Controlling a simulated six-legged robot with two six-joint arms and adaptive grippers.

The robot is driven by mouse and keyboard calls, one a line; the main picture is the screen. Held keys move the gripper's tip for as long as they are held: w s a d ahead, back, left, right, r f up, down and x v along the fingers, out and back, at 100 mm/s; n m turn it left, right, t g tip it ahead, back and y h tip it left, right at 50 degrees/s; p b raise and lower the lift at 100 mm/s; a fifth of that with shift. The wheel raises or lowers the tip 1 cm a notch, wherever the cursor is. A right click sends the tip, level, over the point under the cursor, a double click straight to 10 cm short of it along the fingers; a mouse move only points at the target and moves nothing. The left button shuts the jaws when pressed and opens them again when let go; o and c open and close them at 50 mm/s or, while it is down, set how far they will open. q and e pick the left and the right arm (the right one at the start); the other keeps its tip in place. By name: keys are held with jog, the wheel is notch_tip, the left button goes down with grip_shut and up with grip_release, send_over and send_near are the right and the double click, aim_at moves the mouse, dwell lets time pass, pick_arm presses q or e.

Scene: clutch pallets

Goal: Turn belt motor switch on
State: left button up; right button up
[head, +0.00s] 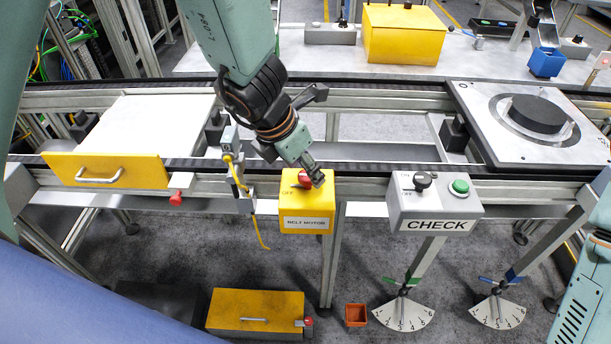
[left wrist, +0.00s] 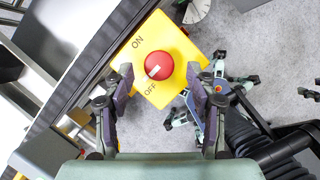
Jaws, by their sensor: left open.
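The yellow belt motor switch box (head: 306,207) is mounted at the front edge of the conveyor and bears a "BELT MOTOR" label. Its red knob (left wrist: 159,62) shows fully in the left wrist view, with "ON" and "OFF" printed on the yellow face (left wrist: 138,75). The knob's white mark points toward OFF. In the head view the knob (head: 303,178) is partly covered by my left gripper (head: 312,177). In the left wrist view my left gripper (left wrist: 160,85) is open, with its fingers on either side of the knob. My right gripper is not in view.
A grey CHECK box (head: 434,208) with a black knob and green button stands to the right. A yellow drawer front (head: 105,170) and a yellow cable (head: 240,185) are to the left. A round black part (head: 538,113) lies on the pallet at right.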

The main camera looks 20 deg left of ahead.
pick_arm(q)
jog(key=shift+x, duration=0.8)
jog(key=shift+a+f, duration=0.15)
jog(key=shift+a, duration=0.05)
jog(key=shift+w+d, duration=0.1)
jog(key=shift+d, duration=0.2)
jog(key=shift+c, duration=1.3)
jog(key=shift+a, duration=0.2)
jog(key=c, duration=0.5)
jog(key=shift+d, duration=0.1)
jog(key=c, duration=0.4)
jog(key=shift+o, duration=0.2)
